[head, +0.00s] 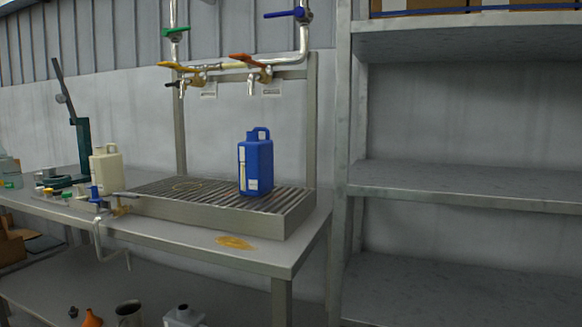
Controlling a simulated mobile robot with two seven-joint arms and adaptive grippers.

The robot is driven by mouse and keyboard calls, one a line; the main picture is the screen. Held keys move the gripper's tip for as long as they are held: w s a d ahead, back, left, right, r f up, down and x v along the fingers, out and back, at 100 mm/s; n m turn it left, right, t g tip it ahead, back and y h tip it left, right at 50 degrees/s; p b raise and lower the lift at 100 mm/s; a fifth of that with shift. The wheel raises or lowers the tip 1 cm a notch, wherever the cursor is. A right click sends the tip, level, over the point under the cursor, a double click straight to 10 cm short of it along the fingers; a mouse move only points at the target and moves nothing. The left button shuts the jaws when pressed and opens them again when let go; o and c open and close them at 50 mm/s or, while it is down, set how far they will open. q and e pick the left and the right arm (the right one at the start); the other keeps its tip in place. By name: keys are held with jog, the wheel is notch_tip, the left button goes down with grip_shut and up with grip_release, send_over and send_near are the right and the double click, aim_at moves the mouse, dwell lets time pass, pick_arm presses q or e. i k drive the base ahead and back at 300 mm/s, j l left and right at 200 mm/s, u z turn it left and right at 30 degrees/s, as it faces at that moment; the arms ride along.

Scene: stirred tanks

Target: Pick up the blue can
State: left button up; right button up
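The blue can (257,165) is a jerrycan-like container with a top handle and a pale label strip on its side. It stands upright on the slatted metal drip tray (230,218), toward the tray's right part, on the workbench. Nothing touches it or hides it. Neither of my grippers shows in the head view.
A cream can (106,170) stands left of the tray, near a blue-handled tap (96,193). Pipes with brass taps (258,72) hang above the tray. A yellowish spill (235,242) lies on the bench's front right. Metal shelving (460,183) stands at the right.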

aim_at(256, 155)
jog(key=i+j+z, duration=0.3)
jog(key=z, duration=0.2)
jog(key=i+j+z, duration=0.25)
jog(key=j+z, duration=0.25)
jog(key=l, duration=0.1)
